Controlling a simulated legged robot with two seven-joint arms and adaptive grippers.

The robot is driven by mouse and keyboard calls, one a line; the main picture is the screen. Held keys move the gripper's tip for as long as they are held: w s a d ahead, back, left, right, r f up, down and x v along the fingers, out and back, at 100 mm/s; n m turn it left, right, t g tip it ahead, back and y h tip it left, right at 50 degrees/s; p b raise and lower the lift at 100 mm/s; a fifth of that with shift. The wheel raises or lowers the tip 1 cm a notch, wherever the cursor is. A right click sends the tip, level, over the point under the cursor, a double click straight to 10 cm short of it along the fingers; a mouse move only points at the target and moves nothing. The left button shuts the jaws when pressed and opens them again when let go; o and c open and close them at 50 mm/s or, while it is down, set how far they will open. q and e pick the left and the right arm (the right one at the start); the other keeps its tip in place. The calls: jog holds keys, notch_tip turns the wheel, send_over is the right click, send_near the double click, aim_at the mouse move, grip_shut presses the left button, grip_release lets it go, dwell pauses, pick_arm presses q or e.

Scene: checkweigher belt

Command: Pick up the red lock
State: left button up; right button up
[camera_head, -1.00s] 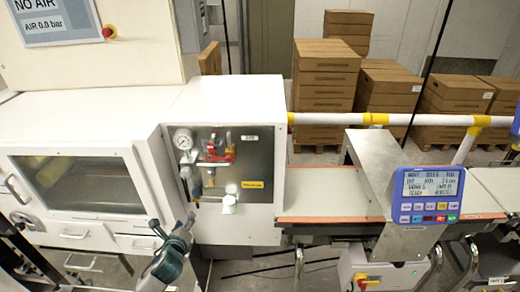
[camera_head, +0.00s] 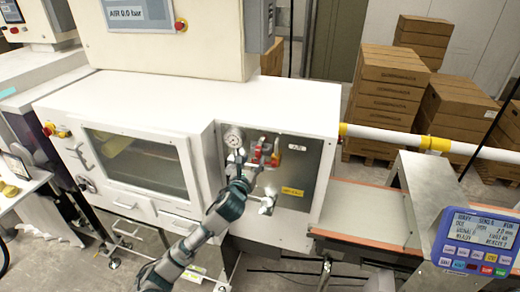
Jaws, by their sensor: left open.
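On the grey panel of the white cabinet, red parts (camera_head: 263,153) sit among pipe fittings, right of a round gauge (camera_head: 233,138). They are too small and blurred to tell which is the red lock and which is a valve handle. My left arm reaches up from the bottom. Its left gripper (camera_head: 242,170) is in front of the panel, just left of and below the red parts, open. I see nothing held in it, and I cannot tell whether it touches the fittings. My right gripper is not in view.
A white fitting (camera_head: 267,203) hangs low on the panel, by a yellow label (camera_head: 292,192). A conveyor belt (camera_head: 370,212) runs right, with a blue display (camera_head: 477,245) in front. Cardboard boxes (camera_head: 388,90) are stacked behind. A windowed door (camera_head: 140,160) is at left.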

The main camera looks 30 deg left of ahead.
aim_at(256, 151)
pick_arm(q)
jog(key=shift+w+r, duration=0.1)
jog(key=shift+w, duration=0.5)
jog(key=p+x, duration=0.1)
jog(key=x, duration=0.2)
jog(key=shift+w+a, duration=0.25)
jog(key=shift+w, duration=0.1)
jog(key=shift+w+a+f, duration=0.2)
jog(key=shift+w+f, duration=0.05)
jog(key=shift+a+f, duration=0.1)
jog(key=shift+a, duration=0.15)
jog(key=shift+s+d, duration=0.1)
jog(key=shift+d, duration=0.15)
grip_shut()
jog(key=shift+d, duration=0.15)
